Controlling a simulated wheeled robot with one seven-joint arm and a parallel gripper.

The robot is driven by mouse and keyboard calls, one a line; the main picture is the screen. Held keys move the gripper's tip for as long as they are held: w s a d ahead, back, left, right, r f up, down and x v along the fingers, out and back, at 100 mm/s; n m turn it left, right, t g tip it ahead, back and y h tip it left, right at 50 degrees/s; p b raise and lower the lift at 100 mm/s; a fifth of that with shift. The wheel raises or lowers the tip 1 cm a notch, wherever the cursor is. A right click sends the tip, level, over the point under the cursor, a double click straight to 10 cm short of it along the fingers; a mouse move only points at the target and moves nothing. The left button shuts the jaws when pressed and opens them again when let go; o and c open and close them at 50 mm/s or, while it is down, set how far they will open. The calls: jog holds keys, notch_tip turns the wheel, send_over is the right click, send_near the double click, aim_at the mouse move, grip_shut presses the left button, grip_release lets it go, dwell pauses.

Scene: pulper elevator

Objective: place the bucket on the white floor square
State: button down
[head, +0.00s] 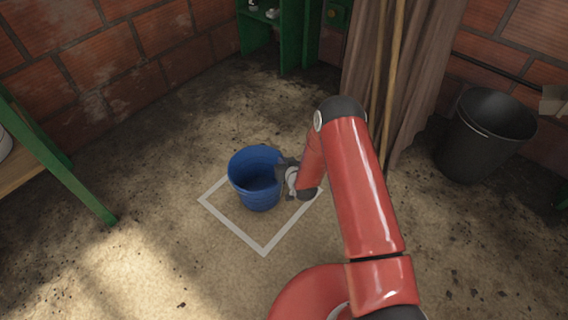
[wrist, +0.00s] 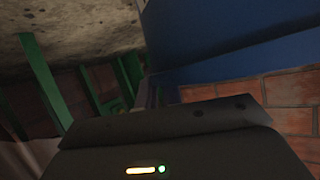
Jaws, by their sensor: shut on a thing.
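The blue bucket (head: 257,180) is upright in the head view, over the back part of the white floor square (head: 240,234). The square is a painted outline, and the bucket hides its back corner. I cannot tell whether the bucket's base touches the floor. My gripper (head: 283,172) is at the bucket's right side and shut on its rim. In the wrist view, the bucket's blue wall (wrist: 230,30) fills the upper right, close to the gripper. The fingertips are hard to make out there.
A black bin (head: 485,135) stands at the right by the brick wall. Wooden poles (head: 388,80) lean before a brown curtain (head: 420,70). A green shelf (head: 285,40) is at the back, and a green-legged table (head: 60,165) at the left. The floor around the square is clear.

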jog(key=shift+f, duration=0.3)
jog(key=c, duration=1.6)
grip_release()
jog(key=shift+f, duration=0.1)
jog(key=shift+o, duration=0.2)
